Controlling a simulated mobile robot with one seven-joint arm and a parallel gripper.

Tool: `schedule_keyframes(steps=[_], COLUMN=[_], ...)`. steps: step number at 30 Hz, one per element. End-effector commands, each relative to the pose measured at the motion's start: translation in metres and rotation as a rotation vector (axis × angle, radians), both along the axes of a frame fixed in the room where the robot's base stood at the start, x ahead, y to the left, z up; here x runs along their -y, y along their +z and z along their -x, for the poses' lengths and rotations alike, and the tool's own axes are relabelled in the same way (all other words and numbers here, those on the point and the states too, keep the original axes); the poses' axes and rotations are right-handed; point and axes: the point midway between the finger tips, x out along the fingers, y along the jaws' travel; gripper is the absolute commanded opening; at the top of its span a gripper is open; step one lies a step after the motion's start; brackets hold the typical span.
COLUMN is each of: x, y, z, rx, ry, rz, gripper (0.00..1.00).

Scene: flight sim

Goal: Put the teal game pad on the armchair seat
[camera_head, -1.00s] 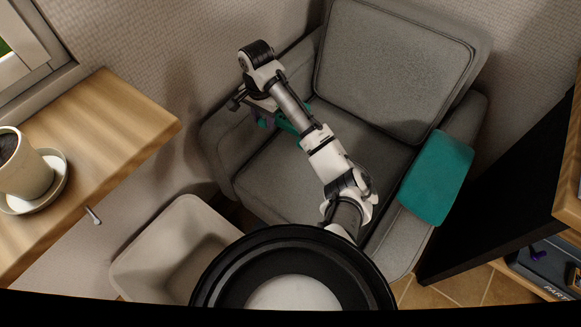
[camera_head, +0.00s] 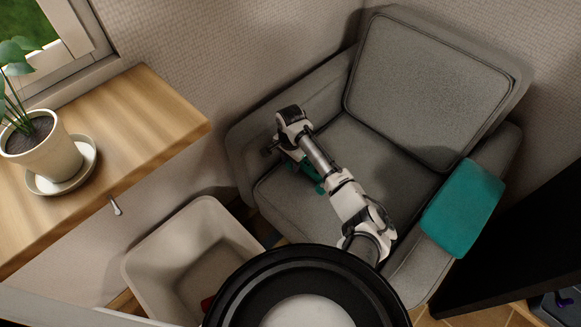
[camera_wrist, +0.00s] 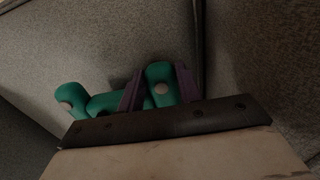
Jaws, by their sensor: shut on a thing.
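The teal game pad (camera_head: 311,173) shows partly in the head view, below my wrist and over the left part of the armchair seat (camera_head: 385,160). My gripper (camera_head: 297,165) is mostly hidden there by the arm. In the wrist view, the purple fingers of my gripper (camera_wrist: 160,78) are shut around one grip of the game pad (camera_wrist: 104,103). The rest of the pad sticks out to the left. Grey fabric lies close behind it; I cannot tell whether the pad touches it.
A teal cloth (camera_head: 463,208) lies over the right armrest. The left armrest (camera_head: 262,125) is beside my wrist. The backrest (camera_head: 430,85) rises behind. An open bin (camera_head: 150,260) stands at front left. A wooden ledge (camera_head: 130,120) holds a potted plant (camera_head: 45,150).

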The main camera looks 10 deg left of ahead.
Motion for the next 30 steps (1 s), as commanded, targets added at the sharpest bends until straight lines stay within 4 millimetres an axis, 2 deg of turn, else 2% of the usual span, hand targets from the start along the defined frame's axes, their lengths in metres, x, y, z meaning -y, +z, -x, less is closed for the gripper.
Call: schedule_keyframes(steps=[3, 6, 19, 20, 21, 24, 30], x=[0.000, 0.000, 0.000, 0.000, 0.000, 0.000, 0.000], y=[-0.020, -0.030, -0.036, -0.036, -0.036, -0.036, -0.036], z=[0.000, 0.000, 0.000, 0.000, 0.000, 0.000, 0.000], rx=[-0.002, -0.001, -0.001, -0.001, -0.001, -0.001, 0.000], ry=[0.000, 0.000, 0.000, 0.000, 0.000, 0.000, 0.000], rz=[0.001, 0.001, -0.001, -0.001, -0.001, -0.001, 0.000], gripper=[0.06, 0.06, 0.06, 0.38, 0.43, 0.56, 0.56])
